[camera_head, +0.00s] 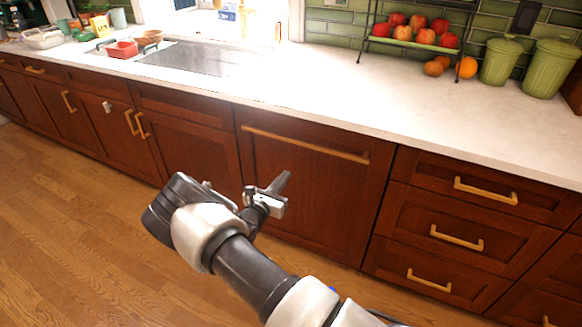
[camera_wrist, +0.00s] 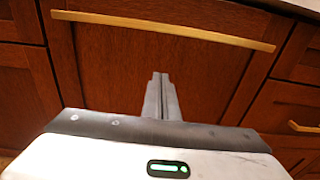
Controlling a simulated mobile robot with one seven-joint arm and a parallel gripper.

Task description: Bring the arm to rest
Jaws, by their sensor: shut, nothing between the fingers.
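My gripper (camera_head: 286,178) is in front of the closed dishwasher panel (camera_head: 310,205), with my arm reaching up from the bottom of the head view. In the wrist view my gripper (camera_wrist: 160,78) points at the same dark red wood panel (camera_wrist: 110,70). Its two fingers are together with nothing between them. The panel's long brass handle (camera_head: 300,145) runs above the fingers, and it also shows in the wrist view (camera_wrist: 165,28). The fingers look apart from the handle. I cannot tell the exact gap to the panel.
A white counter (camera_head: 400,105) runs above the cabinets, with a sink (camera_head: 190,58) at the left. A rack of red apples (camera_head: 403,33) and green canisters (camera_head: 500,62) stand at the right. Drawers (camera_head: 455,235) beside the panel are closed. The wooden floor (camera_head: 80,230) at the left is clear.

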